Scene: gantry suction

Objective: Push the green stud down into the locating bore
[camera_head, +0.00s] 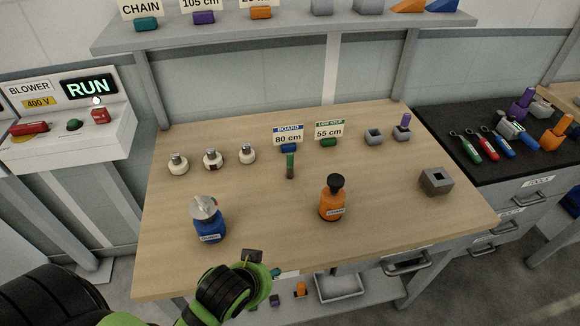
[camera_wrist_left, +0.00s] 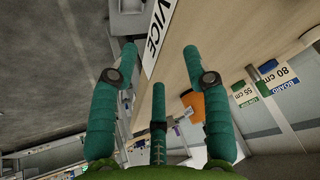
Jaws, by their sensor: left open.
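A slim green stud (camera_head: 290,165), dark green above and greyish below, stands on the wooden bench just in front of the board card. A grey block with a dark opening (camera_head: 436,181) sits at the bench's right; I cannot tell whether this is the locating bore. Two smaller grey blocks stand further back, an open one (camera_head: 374,136) and one with a purple piece in it (camera_head: 402,133). My left gripper (camera_head: 264,266) is at the bench's front edge, well short of the stud. In the left wrist view its teal fingers (camera_wrist_left: 160,52) are apart with nothing between them. My right gripper is not in view.
A blue bottle (camera_head: 209,222) and an orange bottle (camera_head: 332,200) stand on the bench, with open wood between them. Several small white jars, one of them here (camera_head: 178,163), line the back left. A shelf (camera_head: 290,32) overhangs the back. Tools lie on a black side bench (camera_head: 480,170).

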